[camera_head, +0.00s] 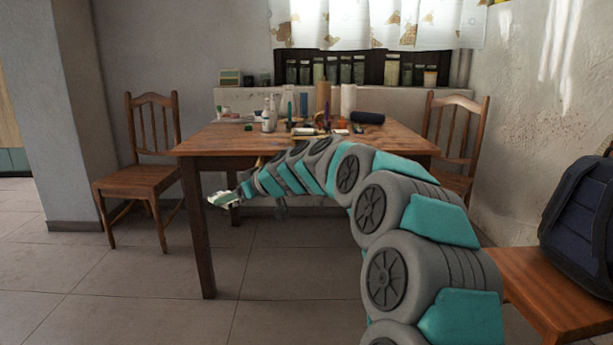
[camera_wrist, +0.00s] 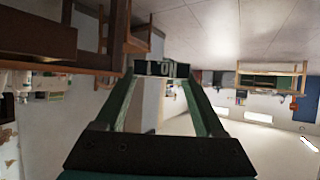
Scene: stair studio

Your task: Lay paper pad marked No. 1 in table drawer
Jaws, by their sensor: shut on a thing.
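My gripper (camera_head: 232,196) is in front of the wooden table's left half, below the tabletop's height. It is shut on a small pale and dark thing (camera_wrist: 161,69), which shows between the fingertips in the wrist view. Light marks show on its face, but I cannot read them surely as No. 1. In the head view only a small whitish patch shows at the gripper's tip. The table (camera_head: 205,141) stands ahead. My arm covers much of its front, and I cannot make out a drawer or whether one is open.
Bottles, rolls and several small things crowd the tabletop's back and middle. A wooden chair (camera_head: 137,180) stands left of the table, another (camera_head: 459,135) at the right. A dark backpack (camera_head: 583,225) rests on a wooden seat (camera_head: 540,285) at the near right. The floor at front left is clear.

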